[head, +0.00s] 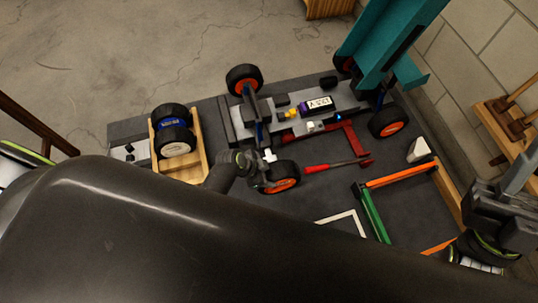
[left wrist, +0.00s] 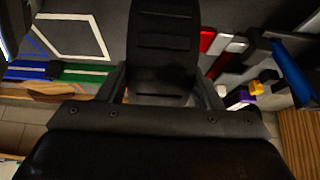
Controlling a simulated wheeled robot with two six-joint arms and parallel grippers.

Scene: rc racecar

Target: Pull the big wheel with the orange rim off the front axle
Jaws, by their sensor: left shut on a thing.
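The chassis of the racecar (head: 300,107) lies on a dark mat, with black wheels with orange rims at its corners. The big wheel with the orange rim (head: 283,186) is at the near left corner, close to the axle end (head: 269,155). I cannot tell whether it is still on the axle. My left gripper (head: 262,178) is shut on this wheel. In the left wrist view its black tyre (left wrist: 165,50) stands between the fingers (left wrist: 163,90). Part of my right arm shows at the right edge in the head view; its fingers are not clear.
A wooden holder (head: 205,150) with two spare black wheels (head: 173,130) stands left of the car. A red-handled screwdriver (head: 330,166) lies right of the held wheel. Coloured frame outlines (head: 375,215) mark the mat at right. A teal beam (head: 385,40) stands over the far right corner.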

